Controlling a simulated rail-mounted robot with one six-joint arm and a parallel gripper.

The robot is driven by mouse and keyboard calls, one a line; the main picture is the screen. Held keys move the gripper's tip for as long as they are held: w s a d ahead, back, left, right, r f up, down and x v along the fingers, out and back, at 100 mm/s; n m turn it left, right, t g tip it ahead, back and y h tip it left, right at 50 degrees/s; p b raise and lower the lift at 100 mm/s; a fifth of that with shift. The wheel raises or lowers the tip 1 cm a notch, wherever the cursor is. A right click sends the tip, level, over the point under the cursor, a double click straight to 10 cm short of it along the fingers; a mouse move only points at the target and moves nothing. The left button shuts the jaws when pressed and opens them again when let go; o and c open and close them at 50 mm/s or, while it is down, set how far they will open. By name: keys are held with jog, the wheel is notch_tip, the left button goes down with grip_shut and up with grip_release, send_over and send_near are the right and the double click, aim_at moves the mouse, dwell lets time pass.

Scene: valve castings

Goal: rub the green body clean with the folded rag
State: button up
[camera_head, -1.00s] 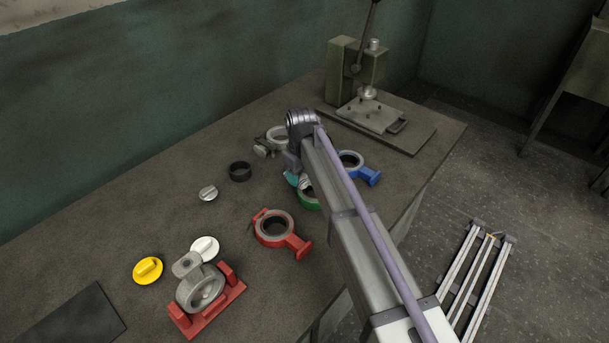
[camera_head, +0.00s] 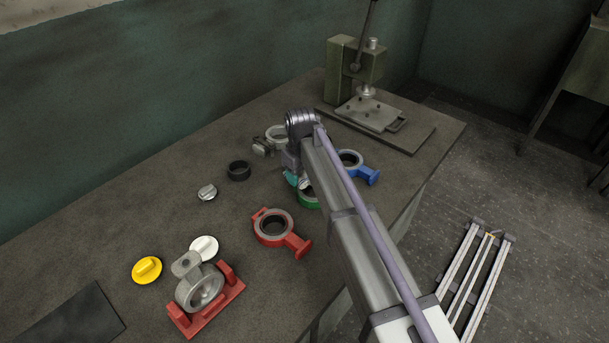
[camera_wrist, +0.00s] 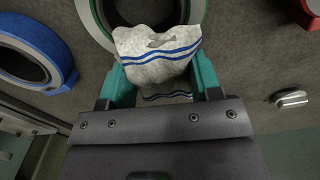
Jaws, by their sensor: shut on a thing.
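The green body (camera_head: 308,200) is a ring-shaped casting on the bench, partly hidden behind my arm in the head view. In the wrist view its green rim (camera_wrist: 92,22) shows at the top, with the bore beyond the rag. The folded rag (camera_wrist: 158,58) is white with blue stripes. My gripper (camera_wrist: 160,80), with teal fingers, is shut on the rag and holds it over the near edge of the green body. In the wrist view the rag overlaps the ring; whether it presses on it I cannot tell. My gripper also shows in the head view (camera_head: 292,180).
A blue body (camera_head: 362,172) lies close beside the green one, and a red body (camera_head: 275,229) lies nearer the camera. A black ring (camera_head: 239,170) and silver cap (camera_head: 207,193) lie to the left. A press (camera_head: 358,75) stands at the back.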

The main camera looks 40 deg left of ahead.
dwell(0.3)
jog(key=shift+s+d, duration=0.25)
jog(key=shift+d, duration=0.55)
jog(key=shift+w+a, duration=0.25)
jog(key=shift+a, duration=0.65)
jog(key=shift+s+d+f, duration=0.1)
jog(key=shift+s+d, duration=0.15)
jog(key=shift+d, duration=0.65)
jog(key=shift+w+a, duration=0.25)
jog(key=shift+a, duration=0.65)
jog(key=shift+d, duration=0.15)
